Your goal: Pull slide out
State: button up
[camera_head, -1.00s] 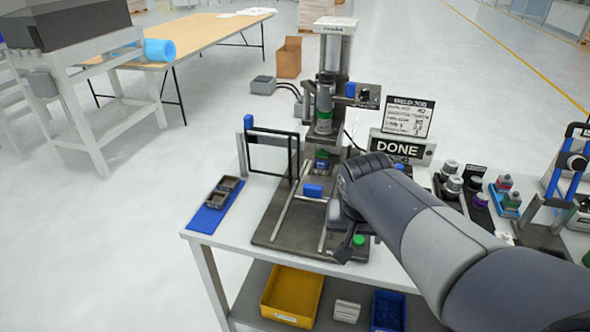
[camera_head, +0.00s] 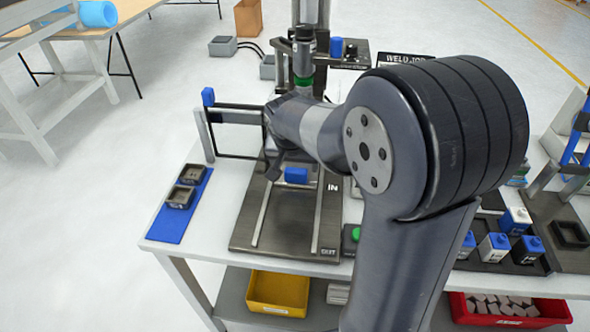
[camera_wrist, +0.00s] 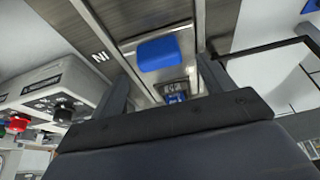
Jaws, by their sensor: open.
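The slide is a plate on two metal rails with a blue handle block (camera_head: 296,175), at the middle of the dark base plate (camera_head: 285,236). An "IN" mark is beside it on the right. In the wrist view the blue handle (camera_wrist: 165,53) lies ahead of my gripper, between the lines of its two fingers. My gripper (camera_head: 274,160) is open and empty, at the upper left of the handle in the head view. I cannot tell how far it is above the rails. My arm hides part of the slide's far end and what lies to the right.
A black frame with a blue knob (camera_head: 208,97) stands left of the rails. A vertical press (camera_head: 304,60) stands behind. A blue mat (camera_head: 170,224) with two dark trays lies at the left. A green button (camera_head: 354,234) is at the right. The front of the base plate is clear.

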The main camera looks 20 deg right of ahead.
aim_at(296, 171)
jog(key=shift+x, duration=2.55)
jog(key=shift+c, duration=0.4)
jog(key=c, duration=1.3)
